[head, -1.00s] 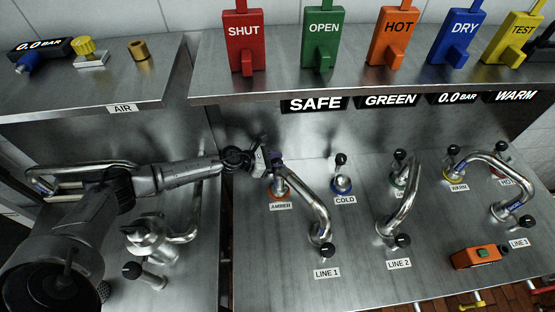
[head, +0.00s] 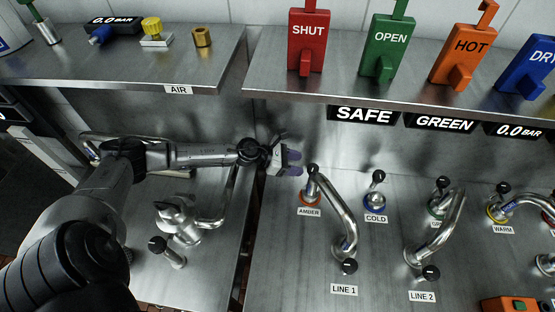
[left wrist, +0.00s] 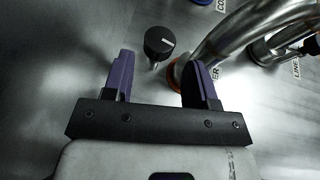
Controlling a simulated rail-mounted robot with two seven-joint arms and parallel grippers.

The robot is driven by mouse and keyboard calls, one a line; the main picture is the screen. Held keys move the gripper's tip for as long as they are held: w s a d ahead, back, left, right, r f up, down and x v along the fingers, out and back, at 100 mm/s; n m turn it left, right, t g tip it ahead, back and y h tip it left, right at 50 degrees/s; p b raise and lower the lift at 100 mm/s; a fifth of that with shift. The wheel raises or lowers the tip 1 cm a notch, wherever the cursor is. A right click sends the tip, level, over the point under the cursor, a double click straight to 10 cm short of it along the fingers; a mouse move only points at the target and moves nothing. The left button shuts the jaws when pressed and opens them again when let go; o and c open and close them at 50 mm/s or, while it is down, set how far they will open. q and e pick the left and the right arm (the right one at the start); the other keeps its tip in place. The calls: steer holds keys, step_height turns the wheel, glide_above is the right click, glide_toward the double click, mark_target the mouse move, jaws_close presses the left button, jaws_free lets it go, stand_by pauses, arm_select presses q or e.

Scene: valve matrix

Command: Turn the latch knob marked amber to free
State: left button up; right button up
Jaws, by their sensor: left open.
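The amber latch knob (head: 313,169) is a small black knob on a stem, by the orange ring and the AMBER label (head: 309,212). My left gripper (head: 295,163), with purple fingers, is open just left of it in the head view. In the left wrist view, the black knob (left wrist: 158,42) with a white pointer line lies ahead of the gap between the open fingertips (left wrist: 160,63). The fingers do not appear to touch it. The pointer's set position cannot be read against any marking. My right gripper is not in view.
A curved steel pipe (head: 342,215) rises close to the right of the amber knob and runs to LINE 1. The COLD knob (head: 378,177) stands further right. A steel shelf edge (head: 430,108) with signs overhangs behind. Open panel lies below the gripper.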

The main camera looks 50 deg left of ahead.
arm_select(q)
steer(key=v, duration=0.7)
steer(key=shift+b, duration=0.4)
steer(key=shift+s, duration=0.15)
